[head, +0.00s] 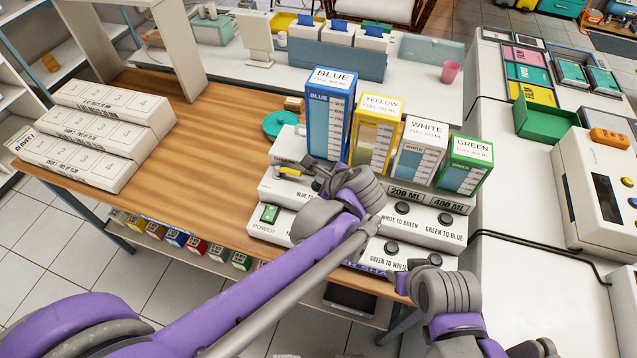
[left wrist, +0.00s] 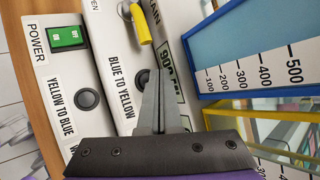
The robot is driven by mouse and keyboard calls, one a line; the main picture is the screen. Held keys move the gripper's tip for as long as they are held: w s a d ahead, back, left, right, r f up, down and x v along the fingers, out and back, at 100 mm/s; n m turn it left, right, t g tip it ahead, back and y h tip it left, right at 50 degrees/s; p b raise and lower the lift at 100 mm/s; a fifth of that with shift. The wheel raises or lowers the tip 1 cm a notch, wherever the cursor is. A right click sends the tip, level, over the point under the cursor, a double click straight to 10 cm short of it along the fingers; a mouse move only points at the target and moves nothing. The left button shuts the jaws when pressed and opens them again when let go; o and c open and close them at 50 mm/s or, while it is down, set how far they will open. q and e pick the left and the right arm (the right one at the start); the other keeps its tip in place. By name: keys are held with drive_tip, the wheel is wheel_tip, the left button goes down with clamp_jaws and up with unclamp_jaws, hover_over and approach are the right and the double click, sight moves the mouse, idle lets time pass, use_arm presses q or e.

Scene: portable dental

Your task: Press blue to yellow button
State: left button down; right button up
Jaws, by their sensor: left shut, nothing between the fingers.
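The white control panel (head: 268,231) stands on the wooden table, with labelled round dark buttons. The blue container (head: 320,125) and yellow container (head: 369,145) stand behind. My right gripper (head: 404,283) is small and dark at the panel's front right.
The YELLOW TO BLUE button (left wrist: 87,99) and green power switch (left wrist: 68,37) are close by. The yellow lever (left wrist: 141,25) sticks up near my left fingertips. White and green containers stand to the right. Numbered white boxes (head: 113,118) fill the table's left; bare wood lies between.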

use_arm(q)
drive_tip(key=shift+f, duration=0.4)
use_arm(e)
drive_tip(key=shift+s+f, duration=0.1)
drive_tip(key=shift+f, duration=0.25)
use_arm(q)
drive_tip(key=shift+f+b, duration=0.45)
drive_tip(key=shift+b, duration=0.15)
use_arm(e)
drive_tip(key=shift+f, duration=0.4)
use_arm(q)
drive_tip(key=shift+r, duration=0.1)
use_arm(e)
drive_tip(key=shift+r, duration=0.1)
use_arm(q)
drive_tip(key=shift+r+p, duration=0.6)
drive_tip(key=shift+r, duration=0.15)
use_arm(e)
drive_tip(key=shift+r, duration=0.6)
use_arm(q)
drive_tip(key=shift+r+p, duration=1.55)
drive_tip(key=shift+r, duration=1.05)
drive_tip(key=shift+w, duration=0.1)
use_arm(e)
drive_tip(key=r, duration=0.2)
drive_tip(key=w+r, duration=0.1)
drive_tip(key=r, duration=0.1)
drive_tip(key=shift+w, duration=0.2)
drive_tip(key=shift+f, duration=0.1)
